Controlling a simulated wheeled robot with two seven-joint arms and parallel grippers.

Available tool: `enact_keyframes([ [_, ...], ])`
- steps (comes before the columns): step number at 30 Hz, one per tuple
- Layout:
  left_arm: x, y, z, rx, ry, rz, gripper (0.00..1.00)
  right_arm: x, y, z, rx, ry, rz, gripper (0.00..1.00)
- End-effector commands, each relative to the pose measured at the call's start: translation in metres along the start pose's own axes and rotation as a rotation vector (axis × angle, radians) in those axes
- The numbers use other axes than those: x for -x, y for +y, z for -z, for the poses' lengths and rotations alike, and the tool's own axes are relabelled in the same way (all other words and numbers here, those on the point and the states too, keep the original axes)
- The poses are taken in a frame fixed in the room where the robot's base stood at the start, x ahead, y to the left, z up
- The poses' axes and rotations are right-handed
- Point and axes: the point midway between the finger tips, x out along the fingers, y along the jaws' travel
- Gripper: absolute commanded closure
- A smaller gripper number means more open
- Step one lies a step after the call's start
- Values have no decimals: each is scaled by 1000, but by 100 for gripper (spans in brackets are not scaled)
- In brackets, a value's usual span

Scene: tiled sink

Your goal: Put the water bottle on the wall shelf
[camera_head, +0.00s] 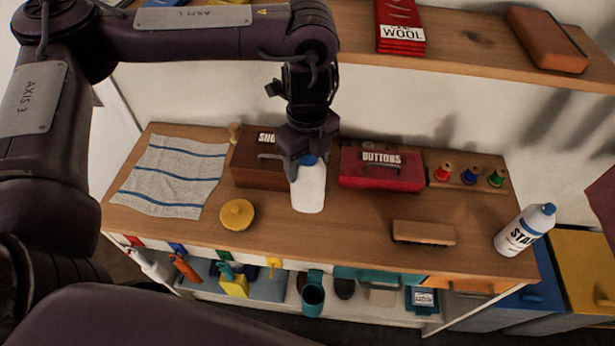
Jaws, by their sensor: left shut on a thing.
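The water bottle (309,191), white with a blue cap, is upright over the middle of the wooden counter. My left gripper (308,160) comes down from above and is shut on it at the cap, which is partly hidden by the fingers. I cannot tell whether the bottle's base touches the counter. The wall shelf (466,38) is a wooden board across the top of the view, behind and above the counter. My right gripper is not in view.
On the counter (330,230) stand a dark brown box (252,176), a red buttons box (381,169), thread spools (469,175), a brush (424,232), a yellow round tin (237,214), a cloth (176,174) and a starch bottle (525,229). The shelf holds a red wool packet (400,27) and a brown block (547,40), with bare wood between.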

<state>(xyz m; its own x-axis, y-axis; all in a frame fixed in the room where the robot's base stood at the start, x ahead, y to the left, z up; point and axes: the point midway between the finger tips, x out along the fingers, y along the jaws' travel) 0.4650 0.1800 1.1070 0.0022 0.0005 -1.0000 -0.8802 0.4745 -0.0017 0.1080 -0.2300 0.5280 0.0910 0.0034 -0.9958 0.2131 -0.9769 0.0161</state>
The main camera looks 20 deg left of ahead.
Motion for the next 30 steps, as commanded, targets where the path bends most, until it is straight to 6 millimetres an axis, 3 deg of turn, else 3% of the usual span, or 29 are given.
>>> enact_keyframes([
  [16,-36,1,1,0,3,-3,100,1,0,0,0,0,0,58],
  [22,-60,2,2,1,5,-5,100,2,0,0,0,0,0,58],
  [30,-67,-2,-2,0,1,-1,100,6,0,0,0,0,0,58],
])
